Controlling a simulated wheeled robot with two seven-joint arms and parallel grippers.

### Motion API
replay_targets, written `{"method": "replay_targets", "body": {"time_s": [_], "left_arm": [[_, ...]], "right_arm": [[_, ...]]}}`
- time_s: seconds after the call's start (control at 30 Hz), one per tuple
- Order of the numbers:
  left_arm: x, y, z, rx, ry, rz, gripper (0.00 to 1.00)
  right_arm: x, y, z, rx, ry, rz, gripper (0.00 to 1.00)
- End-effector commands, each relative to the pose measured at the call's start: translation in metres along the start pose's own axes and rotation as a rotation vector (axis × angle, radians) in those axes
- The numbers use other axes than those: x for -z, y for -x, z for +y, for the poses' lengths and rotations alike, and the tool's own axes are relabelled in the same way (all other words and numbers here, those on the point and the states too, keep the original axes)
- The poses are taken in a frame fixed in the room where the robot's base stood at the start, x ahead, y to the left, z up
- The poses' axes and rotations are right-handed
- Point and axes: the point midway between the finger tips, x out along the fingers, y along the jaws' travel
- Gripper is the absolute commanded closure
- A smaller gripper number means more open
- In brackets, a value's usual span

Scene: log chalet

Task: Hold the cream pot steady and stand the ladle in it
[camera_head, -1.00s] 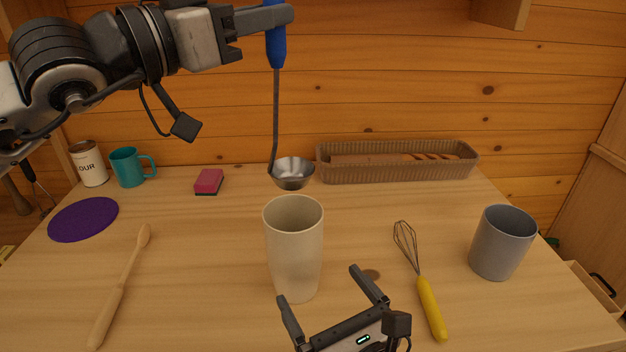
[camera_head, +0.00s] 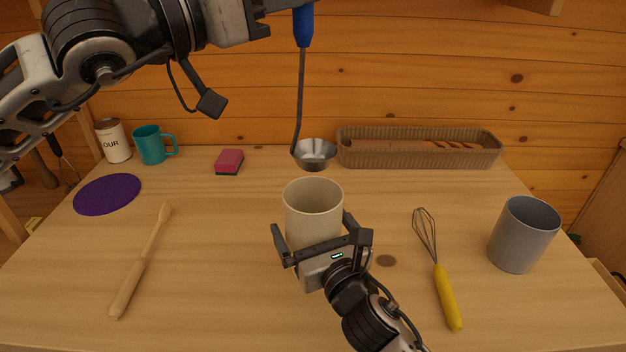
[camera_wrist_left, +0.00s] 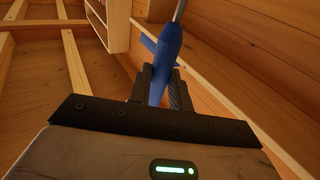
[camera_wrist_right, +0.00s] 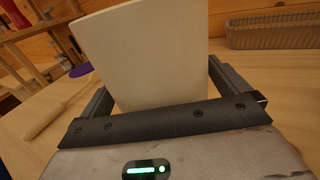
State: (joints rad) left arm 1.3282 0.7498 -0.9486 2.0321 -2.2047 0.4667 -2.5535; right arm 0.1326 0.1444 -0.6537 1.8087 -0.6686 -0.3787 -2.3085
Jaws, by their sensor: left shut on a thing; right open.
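The cream pot (camera_head: 313,205) stands upright on the table in the middle of the head view. My right gripper (camera_head: 311,236) is open with its fingers on either side of the pot; the pot also fills the gap between the fingers in the right wrist view (camera_wrist_right: 146,55). I cannot tell whether the fingers touch it. My left gripper (camera_wrist_left: 163,85) is shut on the blue handle of the ladle (camera_head: 304,27). The ladle hangs bowl down, its steel bowl (camera_head: 314,152) above and behind the pot's rim. The left fingertips are cut off at the top of the head view.
A wooden spoon (camera_head: 141,262), purple mat (camera_head: 107,194), sponge (camera_head: 229,161), teal mug (camera_head: 151,145) and flour tin (camera_head: 113,140) are left. A long basket (camera_head: 420,155) stands at the back.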

Motion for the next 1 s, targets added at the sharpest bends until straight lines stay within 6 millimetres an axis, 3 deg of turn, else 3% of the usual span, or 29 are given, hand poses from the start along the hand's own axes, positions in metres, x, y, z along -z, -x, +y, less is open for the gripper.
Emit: {"method": "replay_targets", "body": {"time_s": [0.07, 0.2, 0.67, 1.0], "left_arm": [[0.001, 0.0, 0.0, 0.0, -0.001, 0.001, 1.0], [0.001, 0.0, 0.0, 0.0, -0.001, 0.001, 1.0], [-0.001, 0.001, 0.0, 0.0, 0.0, 0.001, 1.0], [-0.024, 0.004, 0.0, 0.0, 0.002, 0.0, 1.0]], "right_arm": [[0.0, 0.0, 0.0, 0.0, 0.0, 0.0, 0.06], [0.0, 0.0, 0.0, 0.0, 0.0, 0.0, 0.44], [0.001, 0.001, 0.0, 0.0, 0.0, 0.001, 0.44], [0.001, 0.001, 0.0, 0.0, 0.0, 0.001, 0.44]]}}
